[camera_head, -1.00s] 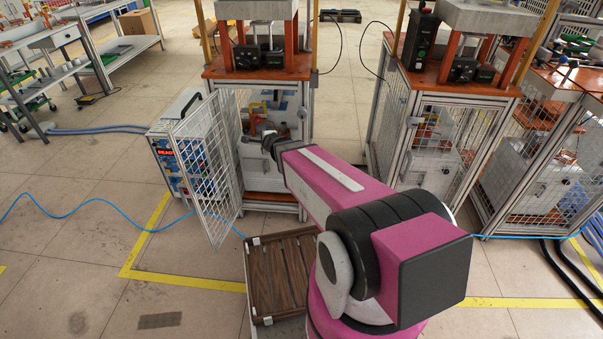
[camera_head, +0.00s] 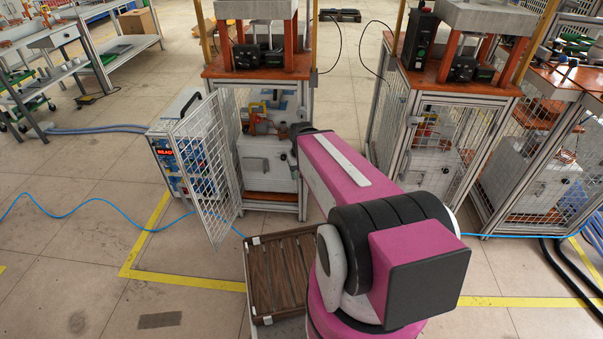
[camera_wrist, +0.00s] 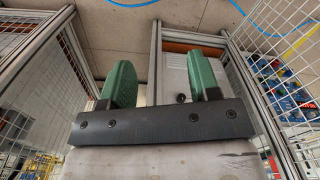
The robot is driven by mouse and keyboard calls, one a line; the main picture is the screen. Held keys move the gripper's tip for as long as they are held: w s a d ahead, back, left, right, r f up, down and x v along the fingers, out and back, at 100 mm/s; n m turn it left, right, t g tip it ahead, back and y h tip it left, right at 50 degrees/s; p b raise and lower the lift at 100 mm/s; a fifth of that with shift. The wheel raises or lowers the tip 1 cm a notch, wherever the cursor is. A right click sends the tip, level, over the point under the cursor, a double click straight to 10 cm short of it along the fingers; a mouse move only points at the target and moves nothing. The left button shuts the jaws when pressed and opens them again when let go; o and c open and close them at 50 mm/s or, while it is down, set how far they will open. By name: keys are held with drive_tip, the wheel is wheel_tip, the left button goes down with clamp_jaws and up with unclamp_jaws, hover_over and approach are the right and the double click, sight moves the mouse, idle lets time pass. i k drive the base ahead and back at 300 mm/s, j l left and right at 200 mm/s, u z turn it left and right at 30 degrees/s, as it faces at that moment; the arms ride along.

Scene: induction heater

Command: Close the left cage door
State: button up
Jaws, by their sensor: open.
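The left cage door (camera_head: 205,160) is a wire mesh panel in a light metal frame. It stands open, swung out to the left front of the left cage (camera_head: 305,150). Mesh that appears to be this door also shows at the right of the wrist view (camera_wrist: 283,50). My gripper (camera_wrist: 165,80) shows in the wrist view with its two green fingers apart and nothing between them. It is close to the cage's frame posts, and I see no contact with the door. In the head view my arm hides the gripper.
A heater box (camera_head: 182,150) with a red display stands behind the open door. A brown slatted crate (camera_head: 283,275) lies on the floor in front of the cage. A blue cable (camera_head: 100,207) runs along the floor. The right cage (camera_head: 440,125) stands beside my arm.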

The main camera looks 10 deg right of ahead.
sight(171, 134)
drive_tip(key=j+z, duration=0.1)
drive_tip(key=j, duration=0.3)
drive_tip(key=j+z, duration=0.15)
drive_tip(key=j, duration=0.3)
drive_tip(key=k+j+z, duration=0.1)
drive_tip(key=j, duration=0.3)
drive_tip(key=k+j+z, duration=0.15)
drive_tip(key=j, duration=0.25)
drive_tip(key=j+z, duration=0.1)
drive_tip(key=j, duration=0.35)
drive_tip(key=k+j+z, duration=0.1)
drive_tip(key=j, duration=0.25)
drive_tip(key=k+j+z, duration=0.15)
drive_tip(key=j, duration=0.25)
